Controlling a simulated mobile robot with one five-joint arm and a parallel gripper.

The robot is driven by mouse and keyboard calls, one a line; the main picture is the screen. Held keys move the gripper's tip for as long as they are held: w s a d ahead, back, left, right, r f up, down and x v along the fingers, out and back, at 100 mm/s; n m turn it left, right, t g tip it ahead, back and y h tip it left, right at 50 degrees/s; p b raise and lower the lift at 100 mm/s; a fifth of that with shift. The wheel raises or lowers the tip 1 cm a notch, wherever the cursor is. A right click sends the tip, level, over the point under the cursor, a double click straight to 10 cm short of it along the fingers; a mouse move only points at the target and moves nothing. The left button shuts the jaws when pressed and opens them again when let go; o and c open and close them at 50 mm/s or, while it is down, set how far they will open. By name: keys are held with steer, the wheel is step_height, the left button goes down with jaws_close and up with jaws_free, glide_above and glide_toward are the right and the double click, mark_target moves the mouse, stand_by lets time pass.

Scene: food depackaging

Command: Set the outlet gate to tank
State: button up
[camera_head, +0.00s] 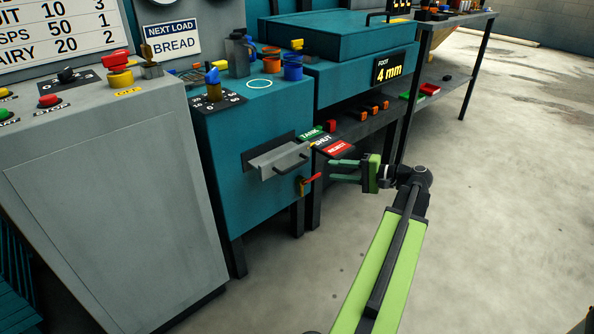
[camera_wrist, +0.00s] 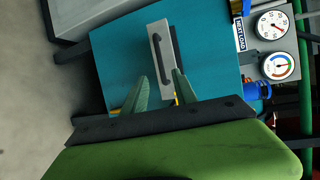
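A label group on the teal machine (camera_head: 222,170) reads TANK in green (camera_head: 311,133), SHUT (camera_head: 322,141) and REJECT in red (camera_head: 337,148). Below the labels, a small orange fitting with a red lever (camera_head: 312,178) sits on the machine's front. The lever points up and right; which label it matches I cannot tell. My gripper (camera_head: 332,170) is open and empty, just right of the lever, its fingers pointing left at the machine. In the wrist view my gripper (camera_wrist: 160,75) has its fingers spread, with a small yellow part (camera_wrist: 177,100) partly hidden between them.
A grey drawer-like box (camera_head: 264,164) with a dark handle (camera_head: 292,164) juts from the machine beside the lever; the handle also shows in the wrist view (camera_wrist: 161,58). A grey cabinet (camera_head: 100,190) stands left. A shelf (camera_head: 365,128) lies behind my gripper. Floor at right is clear.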

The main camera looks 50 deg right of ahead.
mark_target(296, 167)
steer(key=b+x, duration=0.2)
steer(key=x, duration=1.2)
steer(key=shift+w+a+f, duration=0.1)
steer(key=shift+w+f, duration=0.05)
steer(key=shift+w, duration=0.05)
steer(key=shift+c, duration=0.3)
jaws_close()
stand_by(0.4)
